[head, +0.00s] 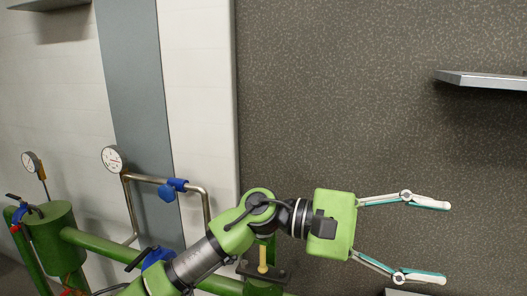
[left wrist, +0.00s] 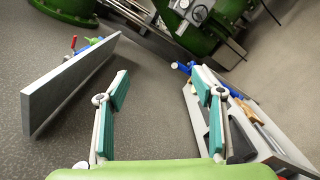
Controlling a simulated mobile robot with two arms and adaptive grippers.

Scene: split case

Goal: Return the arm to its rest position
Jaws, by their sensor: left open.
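My left arm reaches in from the bottom of the head view, and its green left gripper (head: 445,242) points to the right. Its two fingers are spread wide with nothing between them. In the left wrist view the same gripper (left wrist: 161,73) shows its teal finger pads apart and empty, with floor seen between them. It touches nothing that I can see. My right gripper is in neither view.
A grey shelf (head: 485,80) juts from the dark speckled wall (head: 340,90). Green pipes (head: 100,244), a pressure gauge (head: 113,159) and a blue valve (head: 168,192) stand at left. In the left wrist view, a shelf with tools (left wrist: 267,158) lies beside the right finger.

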